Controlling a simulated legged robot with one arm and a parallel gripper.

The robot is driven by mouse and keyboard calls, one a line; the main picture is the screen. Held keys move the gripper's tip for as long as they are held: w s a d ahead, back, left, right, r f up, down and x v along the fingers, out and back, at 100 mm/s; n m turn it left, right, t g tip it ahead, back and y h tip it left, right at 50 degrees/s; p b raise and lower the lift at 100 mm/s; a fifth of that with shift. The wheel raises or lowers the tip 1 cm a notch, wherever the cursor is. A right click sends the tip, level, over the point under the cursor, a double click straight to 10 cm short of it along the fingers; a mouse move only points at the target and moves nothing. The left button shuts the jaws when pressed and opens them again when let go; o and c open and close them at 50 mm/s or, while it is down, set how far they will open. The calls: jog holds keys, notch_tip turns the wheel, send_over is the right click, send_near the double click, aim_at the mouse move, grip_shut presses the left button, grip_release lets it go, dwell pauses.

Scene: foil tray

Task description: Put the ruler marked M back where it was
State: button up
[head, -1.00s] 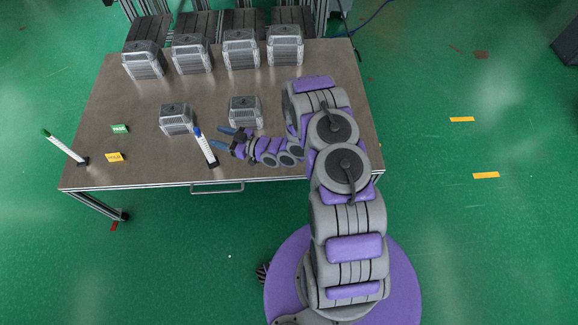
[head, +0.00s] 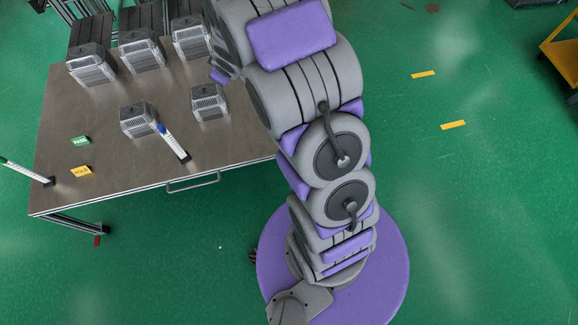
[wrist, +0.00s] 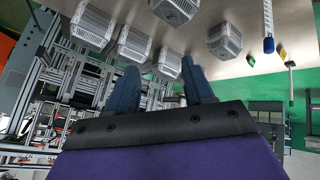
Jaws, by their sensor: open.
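A white ruler with a blue top (head: 173,144) stands on a small dark foot near the table's front edge, beside a foil tray stack. A second white ruler with a green top (head: 25,172) stands at the table's left end. The wrist view also shows the blue-topped ruler (wrist: 267,20) and the green-topped one (wrist: 290,75), upside down. I cannot read an M on either. My gripper (wrist: 160,84) is open with nothing between its blue fingers, apart from both rulers. In the head view it is hidden behind my arm.
A green card (head: 80,141) and a yellow card (head: 82,171) lie at the left. The metal table's (head: 110,185) front left is mostly clear.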

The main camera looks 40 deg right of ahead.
jog(key=s+d+r+m+g+h, duration=0.2)
jog(key=s+r, duration=0.5)
jog(key=s, duration=0.2)
jog(key=s+a+r+m+g, duration=0.1)
jog(key=s+a+r+g, duration=0.1)
jog(key=s, duration=0.9)
jog(key=s+a+r+m+g+y, duration=0.1)
jog(key=s+a+r+g, duration=0.2)
jog(key=s, duration=0.9)
jog(key=s+a+r+m+g, duration=0.2)
jog(key=s+a+r, duration=0.1)
jog(key=s, duration=0.8)
jog(key=shift+s+r+g+y, duration=0.3)
jog(key=shift+s+r+y, duration=0.1)
jog(key=shift+r, duration=0.25)
jog(key=shift+w, duration=0.1)
